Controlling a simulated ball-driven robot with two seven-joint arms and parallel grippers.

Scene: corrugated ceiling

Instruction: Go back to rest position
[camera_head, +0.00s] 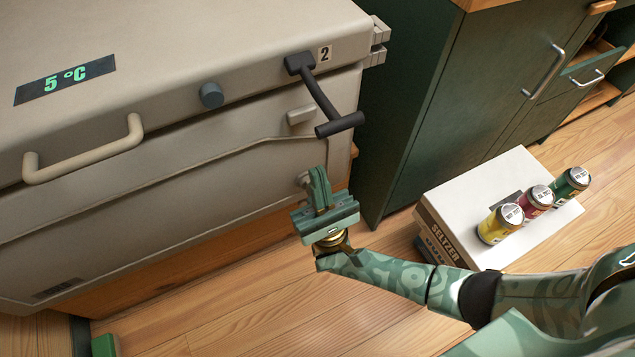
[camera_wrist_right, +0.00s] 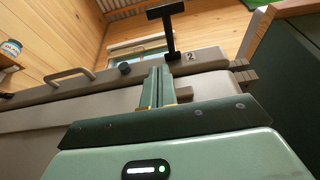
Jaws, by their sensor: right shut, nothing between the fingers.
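My right gripper (camera_head: 320,190) is shut and empty in the head view, in front of the pale fridge chest (camera_head: 190,190) and below its dark T-shaped handle (camera_head: 325,100). In the right wrist view its two fingers (camera_wrist_right: 157,88) stand together, with the T-shaped handle (camera_wrist_right: 168,30) rising beyond them. The fingers look apart from the handle. The chest lid looks closed. My left gripper does not show in either view.
A white seltzer box (camera_head: 455,215) stands on the wooden floor at the right, with yellow, red and green cans (camera_head: 537,200) on top. A dark green cabinet (camera_head: 440,110) stands behind it. The chest also has a beige bar handle (camera_head: 85,155).

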